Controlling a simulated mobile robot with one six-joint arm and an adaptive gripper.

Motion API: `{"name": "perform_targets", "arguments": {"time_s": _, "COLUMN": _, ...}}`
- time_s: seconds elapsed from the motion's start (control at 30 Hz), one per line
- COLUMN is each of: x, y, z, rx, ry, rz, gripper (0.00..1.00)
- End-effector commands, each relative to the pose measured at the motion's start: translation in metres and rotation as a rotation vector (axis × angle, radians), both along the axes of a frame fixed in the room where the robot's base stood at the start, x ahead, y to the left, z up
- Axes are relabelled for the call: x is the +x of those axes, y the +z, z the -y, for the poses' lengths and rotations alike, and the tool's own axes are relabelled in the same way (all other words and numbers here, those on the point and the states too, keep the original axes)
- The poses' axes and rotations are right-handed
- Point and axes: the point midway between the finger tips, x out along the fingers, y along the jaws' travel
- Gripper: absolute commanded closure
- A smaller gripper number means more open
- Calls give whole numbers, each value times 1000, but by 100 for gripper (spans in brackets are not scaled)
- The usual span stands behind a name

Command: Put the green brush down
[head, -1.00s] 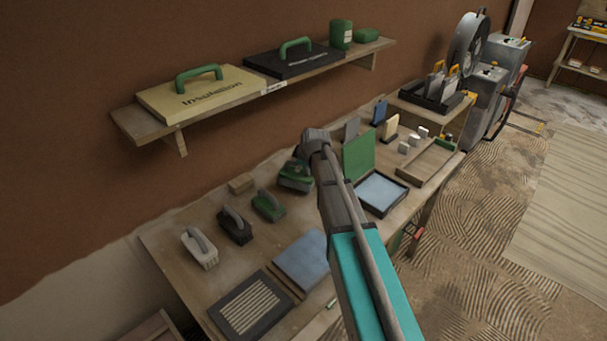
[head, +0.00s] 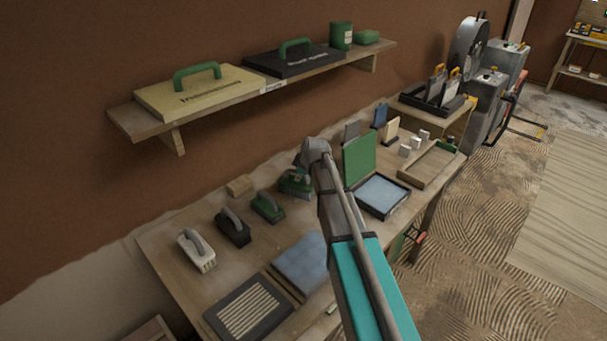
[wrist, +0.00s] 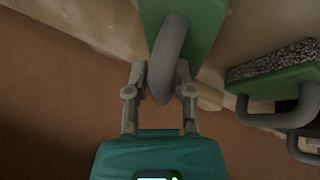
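The green brush (head: 294,184) is at the far end of a row of brushes on the bench, partly hidden behind my arm in the head view. In the wrist view its green body (wrist: 205,22) is beyond my fingers. Its grey loop handle (wrist: 168,55) runs between them. My gripper (wrist: 161,72) has a finger against each side of this handle and looks shut on it. The brush is at or very near the bench top (head: 215,273); contact underneath is hidden.
Beside it stand another green brush (head: 268,207), a black brush (head: 233,228) and a white brush (head: 196,251). A small wooden block (head: 240,186) lies behind. A green panel (head: 359,160) and a blue-filled tray (head: 382,196) are right of my arm. A shelf (head: 150,126) hangs above.

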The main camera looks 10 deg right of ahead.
Motion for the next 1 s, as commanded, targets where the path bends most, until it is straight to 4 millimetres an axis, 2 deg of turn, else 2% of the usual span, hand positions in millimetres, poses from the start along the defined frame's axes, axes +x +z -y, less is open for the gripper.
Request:
{"name": "perform_targets", "arguments": {"time_s": 0.03, "x": 0, "y": 0, "z": 0, "rx": 0, "ry": 0, "rz": 0, "gripper": 51}}
{"name": "perform_targets", "arguments": {"time_s": 0.1, "x": 0, "y": 0, "z": 0, "rx": 0, "ry": 0, "rz": 0, "gripper": 43}}
{"name": "perform_targets", "arguments": {"time_s": 0.63, "x": 0, "y": 4, "z": 0, "rx": 0, "ry": 0, "rz": 0, "gripper": 43}}
{"name": "perform_targets", "arguments": {"time_s": 1.0, "x": -14, "y": 29, "z": 4, "rx": 0, "ry": -1, "rz": 0, "gripper": 43}}
